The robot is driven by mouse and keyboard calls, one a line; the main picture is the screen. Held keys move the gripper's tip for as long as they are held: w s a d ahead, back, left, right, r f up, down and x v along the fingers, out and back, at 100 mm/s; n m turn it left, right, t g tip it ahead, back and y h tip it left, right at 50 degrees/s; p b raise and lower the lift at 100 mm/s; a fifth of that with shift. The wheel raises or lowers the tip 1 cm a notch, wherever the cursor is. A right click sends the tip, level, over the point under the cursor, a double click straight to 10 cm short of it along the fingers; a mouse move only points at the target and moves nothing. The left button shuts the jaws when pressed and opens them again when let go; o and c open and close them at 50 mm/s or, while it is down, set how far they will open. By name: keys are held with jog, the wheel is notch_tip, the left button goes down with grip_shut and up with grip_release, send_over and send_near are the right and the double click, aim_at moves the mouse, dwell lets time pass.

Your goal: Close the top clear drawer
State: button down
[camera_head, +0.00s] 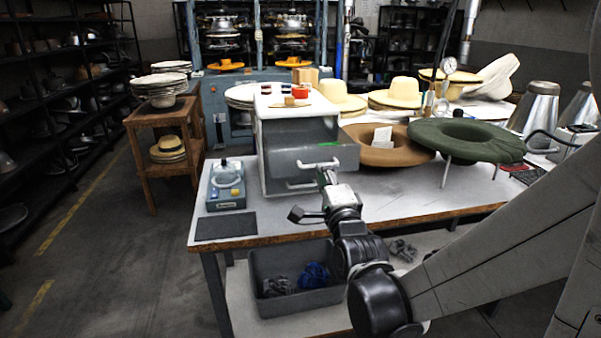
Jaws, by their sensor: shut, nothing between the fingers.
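A small white-topped drawer cabinet (262,150) stands on the worktable. Its top drawer (345,157) looks grey and see-through and is pulled out toward the front right, with a pale bar handle on its front. A lower drawer handle (300,185) shows beneath it and looks closer to the cabinet body. My gripper (324,177) is shut and empty, just below and in front of the top drawer's front. I cannot tell whether it touches the drawer. My gripper and wrist hide part of the table and the lower drawer area.
The worktable (430,205) has a blue scale-like device (226,190) and dark mat (226,226) at left. Brown (375,152) and green (465,140) hats lie right of the drawer. A grey bin (300,295) sits below. Small items lie on the cabinet top.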

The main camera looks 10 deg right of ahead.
jog(key=w, duration=0.6)
jog(key=w+b, duration=0.1)
jog(key=w, duration=0.6)
jog(key=w+b, duration=0.1)
jog(key=w, duration=0.5)
jog(key=shift+w+d, duration=0.25)
jog(key=shift+d, duration=0.05)
jog(key=shift+s, duration=0.1)
jog(key=s, duration=0.4)
jog(key=s+f, duration=0.1)
jog(key=s, duration=0.4)
jog(key=s+f, duration=0.1)
jog(key=s, duration=0.3)
jog(key=shift+s+a+f+p, duration=0.15)
jog(key=shift+s+f+p, duration=0.1)
jog(key=shift+p, duration=0.15)
jog(key=s+n+g, duration=0.1)
jog(key=s+r+n+g+p, duration=0.1)
jog(key=s+r+n+p, duration=0.1)
jog(key=n, duration=0.1)
jog(key=shift+s+a+g, duration=0.15)
jog(key=shift+s+g, duration=0.2)
jog(key=shift+g, duration=0.05)
jog(key=s+f+n+g+p, duration=0.2)
jog(key=s+n+g+p, duration=0.3)
jog(key=s, duration=2.2)
jog(key=n+g, duration=0.5)
jog(key=n, duration=0.4)
jog(key=shift+p, duration=0.3)
jog(key=shift+s+a+f, duration=0.1)
